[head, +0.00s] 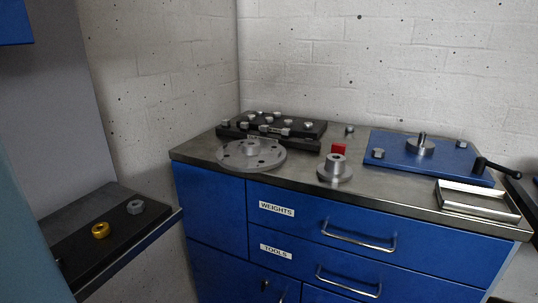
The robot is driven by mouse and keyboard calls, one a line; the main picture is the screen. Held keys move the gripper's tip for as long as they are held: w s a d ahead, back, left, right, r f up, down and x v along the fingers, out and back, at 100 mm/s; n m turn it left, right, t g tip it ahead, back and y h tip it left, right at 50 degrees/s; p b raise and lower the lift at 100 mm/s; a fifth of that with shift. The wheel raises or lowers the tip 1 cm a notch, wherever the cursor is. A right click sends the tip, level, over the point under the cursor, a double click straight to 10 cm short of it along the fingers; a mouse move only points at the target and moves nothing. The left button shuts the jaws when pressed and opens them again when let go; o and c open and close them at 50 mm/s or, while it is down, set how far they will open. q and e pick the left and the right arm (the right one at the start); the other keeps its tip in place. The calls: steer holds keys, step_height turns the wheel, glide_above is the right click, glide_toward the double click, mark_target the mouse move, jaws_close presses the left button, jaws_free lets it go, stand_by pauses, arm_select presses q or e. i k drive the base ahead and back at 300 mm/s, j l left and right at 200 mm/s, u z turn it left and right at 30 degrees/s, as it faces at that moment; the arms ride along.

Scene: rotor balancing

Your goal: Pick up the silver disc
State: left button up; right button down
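In the head view, the silver disc (236,155) lies flat on the left part of the metal worktop. Neither of my grippers is in view.
The worktop (394,202) also carries the black rack (313,128), a flanged hub (335,170), a red block (338,148), a blue plate with a spindle (390,155) and a metal tray (476,201). A lower shelf (75,247) holds a gold nut (100,230) and a grey nut (135,207).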

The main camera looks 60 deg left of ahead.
mark_target(245, 156)
steer(key=u, duration=2.5)
steer(key=k+l+u, duration=0.1)
steer(key=l+u, duration=0.2)
steer(key=l, duration=0.15)
steer(key=k+l+u, duration=0.15)
steer(key=l+u, duration=0.15)
steer(key=k+l+u, duration=0.25)
steer(key=l, duration=0.25)
